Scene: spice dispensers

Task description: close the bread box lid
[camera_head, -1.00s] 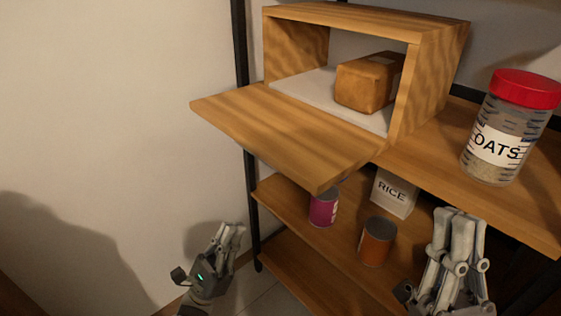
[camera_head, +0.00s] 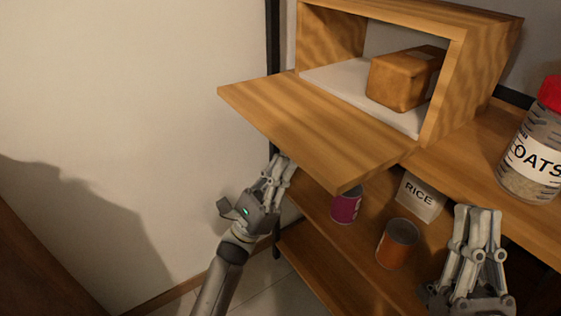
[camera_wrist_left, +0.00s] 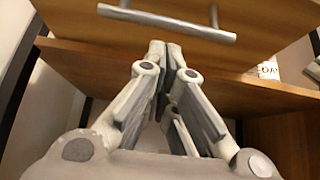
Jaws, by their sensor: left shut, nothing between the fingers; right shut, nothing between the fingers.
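The wooden bread box (camera_head: 463,85) stands on the upper shelf, its front open. Its lid (camera_head: 310,125) is hinged down and sticks out flat in front of the box, past the shelf edge. In the left wrist view the underside of the lid (camera_wrist_left: 75,24) shows, with a metal bar handle (camera_wrist_left: 170,22) on it. My left gripper (camera_head: 281,160) is shut and empty, below the lid near its left part; in the left wrist view its fingertips (camera_wrist_left: 165,45) point toward the handle, apart from it. My right gripper (camera_head: 478,212) is shut and empty, below the upper shelf at lower right.
A brown loaf (camera_head: 403,80) lies on the white board (camera_head: 335,80) inside the box. An oats jar (camera_head: 532,150) stands right of the box. On the lower shelf are a rice box (camera_head: 420,195), a purple can (camera_head: 345,207) and an orange can (camera_head: 397,245). A wall is at left.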

